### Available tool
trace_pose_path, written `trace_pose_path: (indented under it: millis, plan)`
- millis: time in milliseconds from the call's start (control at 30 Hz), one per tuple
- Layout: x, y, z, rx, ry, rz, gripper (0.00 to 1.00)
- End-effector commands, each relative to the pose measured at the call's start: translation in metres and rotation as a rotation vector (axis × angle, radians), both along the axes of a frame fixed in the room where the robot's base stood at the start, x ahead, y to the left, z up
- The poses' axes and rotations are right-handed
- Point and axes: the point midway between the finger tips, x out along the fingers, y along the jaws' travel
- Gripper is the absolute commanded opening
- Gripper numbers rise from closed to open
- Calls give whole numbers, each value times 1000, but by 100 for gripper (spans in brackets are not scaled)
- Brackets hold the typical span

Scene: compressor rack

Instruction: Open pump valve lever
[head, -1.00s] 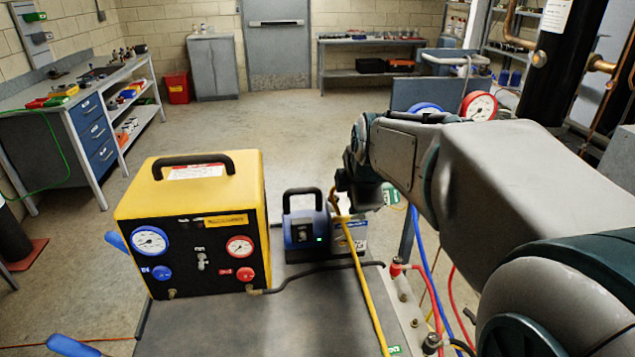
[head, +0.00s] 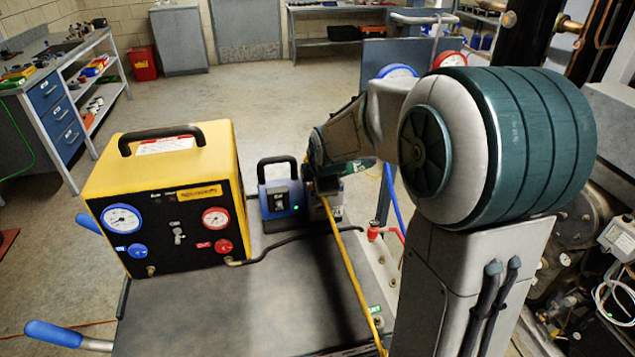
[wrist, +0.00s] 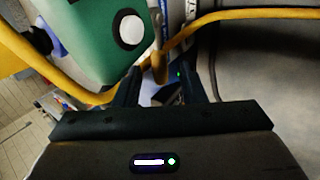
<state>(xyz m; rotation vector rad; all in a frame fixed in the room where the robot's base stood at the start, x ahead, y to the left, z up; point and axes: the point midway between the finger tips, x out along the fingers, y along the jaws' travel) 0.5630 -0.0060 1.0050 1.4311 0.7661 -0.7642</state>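The blue pump (head: 280,190), with a black handle and a green light, stands on the cart beside the yellow machine. My gripper (head: 322,187) is at the pump's right side, where the yellow hose (head: 349,273) ends, and covers that part of it. In the wrist view my gripper's two dark fingers (wrist: 170,82) stand apart. The yellow hose (wrist: 240,14) bends down to a yellow fitting just beyond and between them. A thin grey piece (wrist: 157,30) rises above the fitting; I cannot tell whether it is the valve lever. No contact is clear.
The yellow machine (head: 165,170) with gauges stands left of the pump. A black hose (head: 290,240) runs in front of the pump. A green body with a white disc (wrist: 115,35) is close at the wrist view's upper left. The cart top (head: 240,300) is bare in front.

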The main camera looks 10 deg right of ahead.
Motion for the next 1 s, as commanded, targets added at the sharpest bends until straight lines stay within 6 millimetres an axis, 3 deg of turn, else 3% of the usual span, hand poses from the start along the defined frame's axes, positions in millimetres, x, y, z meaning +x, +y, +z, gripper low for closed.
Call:
trace_pose_path:
  millis: [267, 400, 1000]
  plan:
    - [1, 0, 0, -1, 0, -1, 34]
    - [0, 0, 0, 0, 0, 0, 0]
    - [0, 6, -17, -145, 4, 9, 0]
